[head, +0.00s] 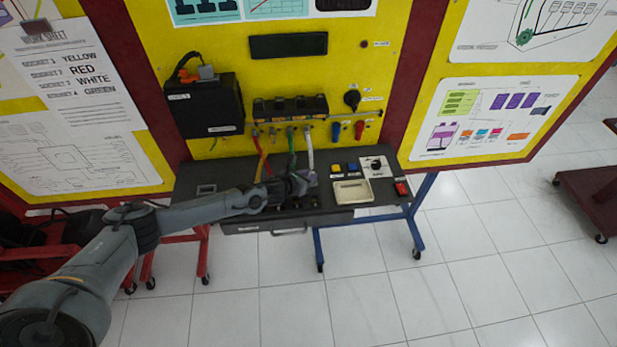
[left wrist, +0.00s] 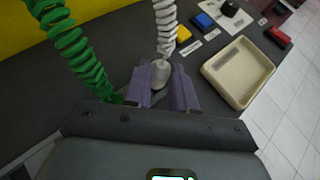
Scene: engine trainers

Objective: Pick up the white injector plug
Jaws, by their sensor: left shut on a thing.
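The white injector plug (left wrist: 160,74) hangs at the end of a white coiled cable (left wrist: 165,22) in the left wrist view. My left gripper (left wrist: 161,84) has its purple fingers shut on the plug, one on each side. In the head view, my left gripper (head: 303,183) is low over the dark bench top, below the white cable (head: 309,150). There the plug is mostly hidden by the fingers. My right gripper is in neither view.
A green coiled cable (left wrist: 75,40) hangs close left of the fingers. A cream tray (head: 353,191), a yellow button (head: 336,168), a blue button (head: 351,167) and a red switch (head: 401,188) are to the right. A black box (head: 207,105) is on the yellow panel.

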